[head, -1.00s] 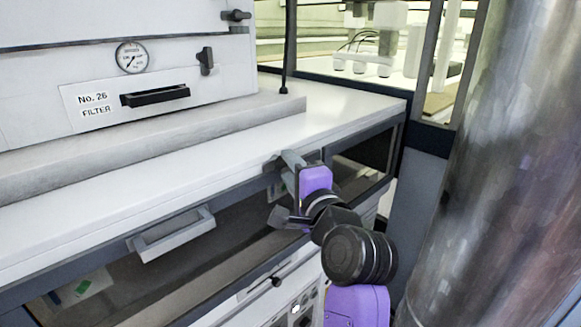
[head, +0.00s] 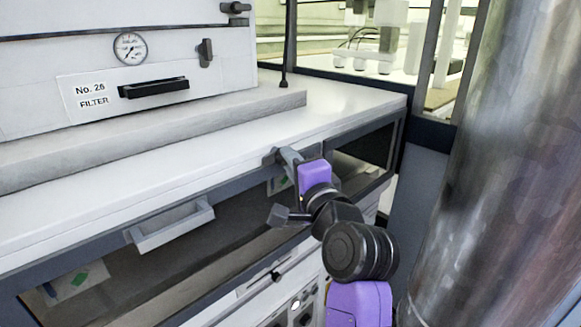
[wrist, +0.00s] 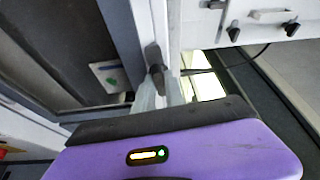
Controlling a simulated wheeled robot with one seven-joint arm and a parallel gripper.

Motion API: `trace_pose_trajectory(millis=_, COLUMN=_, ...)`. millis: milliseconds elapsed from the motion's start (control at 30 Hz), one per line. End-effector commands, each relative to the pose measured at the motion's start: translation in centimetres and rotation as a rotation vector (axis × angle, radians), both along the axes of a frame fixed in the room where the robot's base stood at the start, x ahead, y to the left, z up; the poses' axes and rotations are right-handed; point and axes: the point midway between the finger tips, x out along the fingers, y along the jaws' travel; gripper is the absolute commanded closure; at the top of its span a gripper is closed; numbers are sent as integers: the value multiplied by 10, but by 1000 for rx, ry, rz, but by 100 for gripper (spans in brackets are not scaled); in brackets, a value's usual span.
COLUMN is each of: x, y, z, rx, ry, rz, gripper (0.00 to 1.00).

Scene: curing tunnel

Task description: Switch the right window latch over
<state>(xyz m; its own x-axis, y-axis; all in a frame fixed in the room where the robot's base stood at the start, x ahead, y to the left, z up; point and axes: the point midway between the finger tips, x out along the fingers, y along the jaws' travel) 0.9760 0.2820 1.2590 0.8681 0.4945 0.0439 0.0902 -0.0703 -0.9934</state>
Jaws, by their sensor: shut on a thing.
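The right window latch is a small dark piece (head: 270,158) on the grey frame beside the glazed front window (head: 150,275). In the wrist view the latch (wrist: 155,62) is a dark lever on the pale frame, just ahead of my purple hand. My gripper (head: 287,156) reaches it from the right, and its pale fingers (wrist: 160,94) are shut on the latch's lower end. The fingers partly hide that end. Which way the lever is turned cannot be told for sure.
A grey window handle (head: 172,228) sticks out to the left of my gripper. The white worktop ledge (head: 225,140) runs just above. A filter housing (head: 65,65) stands on it. A large metal cylinder (head: 500,180) fills the right side.

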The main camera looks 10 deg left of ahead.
Motion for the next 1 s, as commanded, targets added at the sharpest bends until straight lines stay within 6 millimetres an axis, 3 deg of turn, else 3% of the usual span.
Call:
trace_pose_trajectory(millis=167, x=1, y=-2, z=-10, rx=-86, ry=-108, rz=-2, gripper=100)
trace_pose_trajectory(millis=1000, x=4, y=-4, z=-17, rx=-579, ry=-737, rz=-1, gripper=100)
